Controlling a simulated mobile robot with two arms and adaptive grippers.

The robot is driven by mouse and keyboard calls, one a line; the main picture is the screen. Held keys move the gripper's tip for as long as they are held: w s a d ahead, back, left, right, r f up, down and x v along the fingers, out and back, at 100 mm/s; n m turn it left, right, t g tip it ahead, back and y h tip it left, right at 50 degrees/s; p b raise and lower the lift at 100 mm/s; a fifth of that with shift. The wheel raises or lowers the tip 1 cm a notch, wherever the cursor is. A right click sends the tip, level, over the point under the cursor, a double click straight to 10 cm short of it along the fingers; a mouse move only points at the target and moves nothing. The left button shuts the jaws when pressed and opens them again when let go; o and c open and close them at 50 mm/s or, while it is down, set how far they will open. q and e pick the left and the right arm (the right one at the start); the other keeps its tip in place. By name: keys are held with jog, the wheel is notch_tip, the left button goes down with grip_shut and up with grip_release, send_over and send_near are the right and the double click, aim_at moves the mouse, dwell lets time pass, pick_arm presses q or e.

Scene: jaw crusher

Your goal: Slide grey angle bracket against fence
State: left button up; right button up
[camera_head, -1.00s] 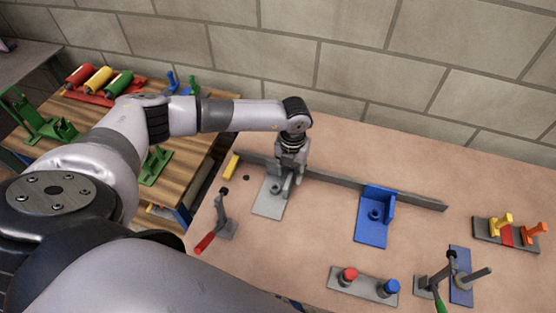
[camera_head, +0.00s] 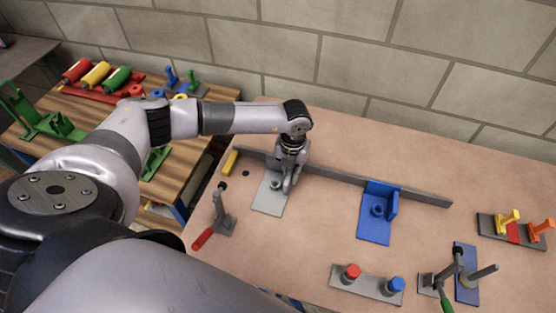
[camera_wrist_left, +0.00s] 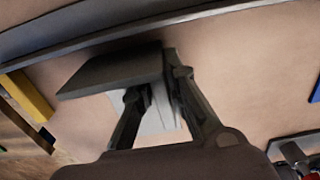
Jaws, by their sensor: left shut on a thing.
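The grey angle bracket (camera_head: 268,201) lies with its flat plate on the bench, at the left part of the long grey fence (camera_head: 410,192). My left gripper (camera_head: 288,184) points down and is shut on the bracket's upright wall, hiding part of it. In the left wrist view the bracket (camera_wrist_left: 112,70) sits between and beyond the fingers (camera_wrist_left: 155,88), close to the fence (camera_wrist_left: 100,36). I cannot tell whether bracket and fence touch. My right gripper is not in view.
A blue angle bracket (camera_head: 374,225) stands farther right by the fence. A red-handled clamp (camera_head: 222,215) is left of the grey bracket, and a yellow block (camera_head: 230,162) is at the fence's left end. A plate with red and blue knobs (camera_head: 368,284) lies in front. Bench between is clear.

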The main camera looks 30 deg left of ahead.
pick_arm(q)
grip_shut()
jog(key=shift+a, duration=0.15)
jog(key=shift+s+a, duration=0.35)
jog(key=shift+a, duration=1)
jog(key=shift+s+a, duration=0.4)
jog(key=shift+a, duration=0.9)
jog(key=shift+s+a, duration=0.35)
jog(key=shift+a, duration=1)
jog(key=shift+w, duration=0.15)
jog(key=shift+w+a, duration=0.15)
jog(key=shift+w, duration=0.2)
jog(key=shift+w+a+b, duration=0.1)
jog(key=shift+w+b, duration=0.45)
jog(key=shift+b, duration=0.05)
jog(key=shift+a+r, duration=0.1)
jog(key=shift+a, duration=0.15)
